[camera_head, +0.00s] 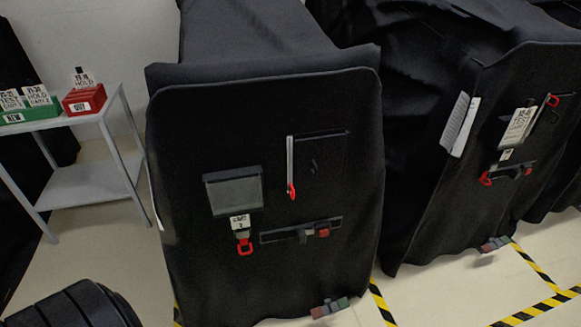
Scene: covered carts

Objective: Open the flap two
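A black covered cart (180,125) stands in the middle of the head view. Its front panel has a dark rectangular flap (325,160), lying flat, with a pale vertical strip (289,160) along its left edge and a red pull (291,191) at the strip's lower end. To the left is a grey-windowed pocket (235,193). Below it hang a white tag (240,222) and a red hook (245,246). A horizontal strap with a buckle (307,237) lies to their right. I cannot read which flap is numbered two. Neither gripper shows.
A second covered cart (440,215) stands at the right, with tags and red pulls. At the left, a grey shelf table (85,185) holds a green bin (40,108) and a red bin (84,101) with cards. Yellow-black tape (535,310) marks the pale floor.

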